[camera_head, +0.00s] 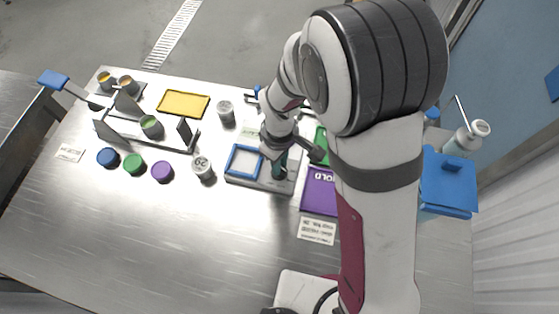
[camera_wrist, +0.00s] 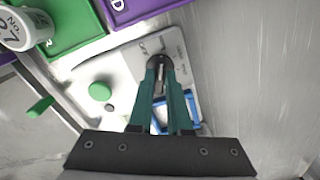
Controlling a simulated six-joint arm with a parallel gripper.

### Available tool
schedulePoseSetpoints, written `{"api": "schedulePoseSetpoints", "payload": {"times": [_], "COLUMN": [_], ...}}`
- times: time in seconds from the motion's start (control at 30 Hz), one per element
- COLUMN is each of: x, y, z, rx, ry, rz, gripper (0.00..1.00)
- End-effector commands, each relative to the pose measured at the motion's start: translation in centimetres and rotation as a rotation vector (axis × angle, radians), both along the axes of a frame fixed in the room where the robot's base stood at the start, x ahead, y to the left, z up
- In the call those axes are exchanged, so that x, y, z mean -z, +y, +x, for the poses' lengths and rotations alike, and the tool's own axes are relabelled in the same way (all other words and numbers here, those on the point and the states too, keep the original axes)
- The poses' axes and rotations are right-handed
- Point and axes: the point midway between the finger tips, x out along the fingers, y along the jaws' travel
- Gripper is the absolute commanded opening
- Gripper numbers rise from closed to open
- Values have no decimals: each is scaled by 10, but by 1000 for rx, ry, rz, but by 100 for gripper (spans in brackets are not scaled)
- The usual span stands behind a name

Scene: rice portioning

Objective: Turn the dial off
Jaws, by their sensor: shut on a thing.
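The dial (camera_wrist: 158,61) is a small dark round knob with a lighter bar across it. It sits on a grey panel (camera_wrist: 177,47) with small markings that I cannot read. My gripper (camera_wrist: 160,72) points at it, with its two green fingers close together and their tips on the dial, shut on it. In the head view my gripper (camera_head: 279,168) reaches down to the right end of a grey unit (camera_head: 275,183), beside a blue square frame (camera_head: 230,168). My gripper hides the dial there.
A purple tray (camera_head: 318,199) and a green tray (camera_head: 320,135) lie just right of the unit. A white labelled canister (camera_head: 203,168) stands to its left. Blue (camera_head: 108,157), green (camera_head: 133,164) and purple (camera_head: 162,172) lids lie farther left. The metal table's front is clear.

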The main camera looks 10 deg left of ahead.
Motion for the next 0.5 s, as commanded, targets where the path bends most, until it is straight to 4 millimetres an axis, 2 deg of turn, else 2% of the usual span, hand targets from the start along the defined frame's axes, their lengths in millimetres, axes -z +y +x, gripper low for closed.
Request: {"api": "schedulePoseSetpoints", "payload": {"times": [0.5], "x": [0], "y": [-1], "z": [0], "rx": [-472], "ry": [2], "rz": [-2], "gripper": [0]}}
